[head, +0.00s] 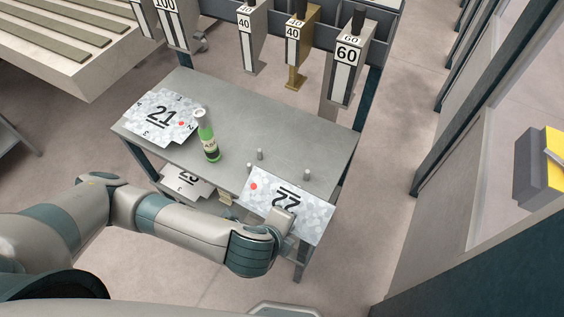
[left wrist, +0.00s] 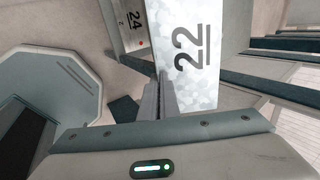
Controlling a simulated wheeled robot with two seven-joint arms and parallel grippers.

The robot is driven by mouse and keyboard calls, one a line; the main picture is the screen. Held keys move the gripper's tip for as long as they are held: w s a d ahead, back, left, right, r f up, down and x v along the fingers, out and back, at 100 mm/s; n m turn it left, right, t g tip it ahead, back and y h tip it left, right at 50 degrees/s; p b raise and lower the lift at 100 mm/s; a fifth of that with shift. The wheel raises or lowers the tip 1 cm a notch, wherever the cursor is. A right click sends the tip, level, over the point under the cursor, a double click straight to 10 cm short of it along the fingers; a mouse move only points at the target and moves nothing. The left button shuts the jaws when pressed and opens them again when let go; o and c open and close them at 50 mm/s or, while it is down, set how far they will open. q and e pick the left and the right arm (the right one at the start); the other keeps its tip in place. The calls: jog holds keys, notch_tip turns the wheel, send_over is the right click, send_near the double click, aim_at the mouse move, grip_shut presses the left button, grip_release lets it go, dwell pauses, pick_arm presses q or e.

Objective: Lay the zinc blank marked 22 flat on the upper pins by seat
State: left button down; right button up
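The zinc blank marked 22 (head: 312,213) is a mottled pale sheet with a red dot at its left end. Its number reads upside down in the head view. My left gripper (head: 281,220) is shut on its near edge and holds it around the table's front right edge. In the left wrist view the fingers (left wrist: 163,98) close on the edge of the blank (left wrist: 196,85). Short upright pins stand on the table just beyond the blank, one (head: 260,154) left and one (head: 307,174) right. Whether the blank touches any pin cannot be told. My right gripper is not in view.
The grey table (head: 290,120) carries the blank marked 21 (head: 160,117) and a green bottle (head: 210,147) left of the pins. Another marked blank (head: 187,183) lies lower, under the front edge. Numbered tools (head: 345,70) hang behind. The table's back right is clear.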

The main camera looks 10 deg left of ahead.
aim_at(256, 203)
pick_arm(q)
jog(key=w+a+n+y, duration=0.1)
jog(key=n, duration=0.1)
jog(key=w+a+n+y+b, duration=0.1)
jog(key=n, duration=0.1)
jog(key=w+a+n+y, duration=0.1)
jog(key=w+a+n, duration=0.1)
jog(key=shift+r+b, duration=0.35)
jog(key=shift+r, duration=0.05)
jog(key=w+a+r+n+y, duration=0.1)
jog(key=n, duration=0.1)
jog(key=w+a+r+n+y+b, duration=0.1)
jog(key=a+n, duration=0.1)
jog(key=w+a+r+n+g+y, duration=0.1)
jog(key=a+n, duration=0.1)
jog(key=shift+r, duration=0.15)
jog(key=w+a+r+n+g+y+b, duration=0.2)
jog(key=a+r+n+g, duration=0.3)
jog(key=a+r+n, duration=0.3)
jog(key=shift+r+n+y, duration=0.5)
jog(key=shift+r+n, duration=0.6)
jog(key=shift+n, duration=0.1)
